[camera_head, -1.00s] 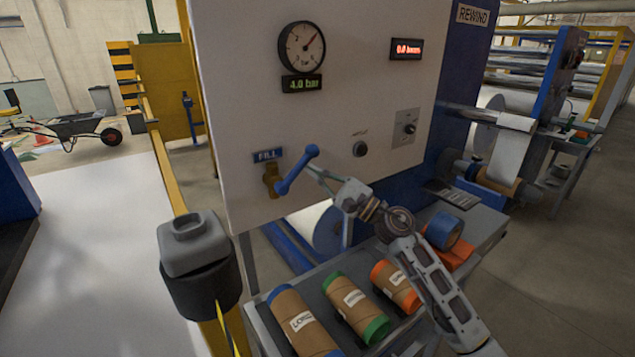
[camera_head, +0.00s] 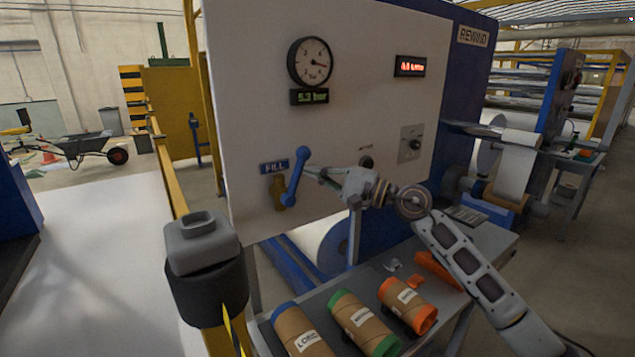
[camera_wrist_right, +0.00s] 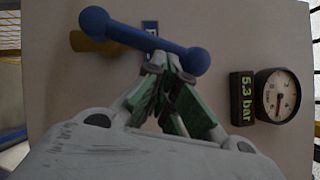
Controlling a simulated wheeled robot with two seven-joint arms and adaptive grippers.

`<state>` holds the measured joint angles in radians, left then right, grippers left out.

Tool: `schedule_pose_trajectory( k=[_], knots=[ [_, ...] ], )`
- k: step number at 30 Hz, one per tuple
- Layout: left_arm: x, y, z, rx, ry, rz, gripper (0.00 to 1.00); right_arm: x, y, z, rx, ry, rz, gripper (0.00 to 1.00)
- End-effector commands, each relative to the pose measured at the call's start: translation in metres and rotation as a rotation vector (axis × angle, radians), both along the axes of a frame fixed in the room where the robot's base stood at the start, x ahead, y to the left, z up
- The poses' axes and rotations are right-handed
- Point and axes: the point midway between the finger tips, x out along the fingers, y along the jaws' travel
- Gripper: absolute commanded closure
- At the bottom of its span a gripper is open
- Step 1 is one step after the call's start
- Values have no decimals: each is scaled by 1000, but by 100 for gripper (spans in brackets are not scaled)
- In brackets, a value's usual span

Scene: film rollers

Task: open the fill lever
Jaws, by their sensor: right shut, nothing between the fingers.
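The fill lever (camera_head: 296,178) is a blue handle with ball ends on a brass valve (camera_head: 279,190), under the blue FILL label (camera_head: 274,167) on the pale panel. It stands steeply, its upper end leaning slightly right. In the wrist view, the lever (camera_wrist_right: 140,38) lies across the picture. My right gripper (camera_head: 311,171) is shut and empty, its tips close against the right side of the lever; in the wrist view the fingertips (camera_wrist_right: 170,62) meet at the handle near its right ball. Whether they touch is hard to tell. My left gripper is not in view.
A pressure gauge (camera_head: 310,62) sits above a green display (camera_head: 309,97), which reads 5.3 bar in the wrist view (camera_wrist_right: 242,98). A red display (camera_head: 410,67) and a knob (camera_head: 411,144) are farther right. Several cardboard cores (camera_head: 362,325) lie on the table below.

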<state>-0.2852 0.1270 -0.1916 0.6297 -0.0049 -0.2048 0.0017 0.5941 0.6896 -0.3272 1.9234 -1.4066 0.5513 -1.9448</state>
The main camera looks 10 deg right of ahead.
Motion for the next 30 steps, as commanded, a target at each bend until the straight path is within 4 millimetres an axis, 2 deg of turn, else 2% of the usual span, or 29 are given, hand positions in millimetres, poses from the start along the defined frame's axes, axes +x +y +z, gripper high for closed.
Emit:
schedule_pose_trajectory(
  k=[7,12,16,21,27,30],
  knots=[
    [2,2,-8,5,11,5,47,-4,8,9,-128,-56,0,100],
    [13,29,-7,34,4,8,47,-6,14,14,-209,-89,-1,100],
    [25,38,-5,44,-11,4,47,-8,18,17,-258,-108,-1,100],
    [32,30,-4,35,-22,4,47,-9,21,18,-303,-124,0,100],
    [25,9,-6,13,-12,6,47,-9,23,19,-325,-134,-3,100],
    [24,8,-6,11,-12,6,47,-9,23,20,-328,-135,-2,100]
  ],
)
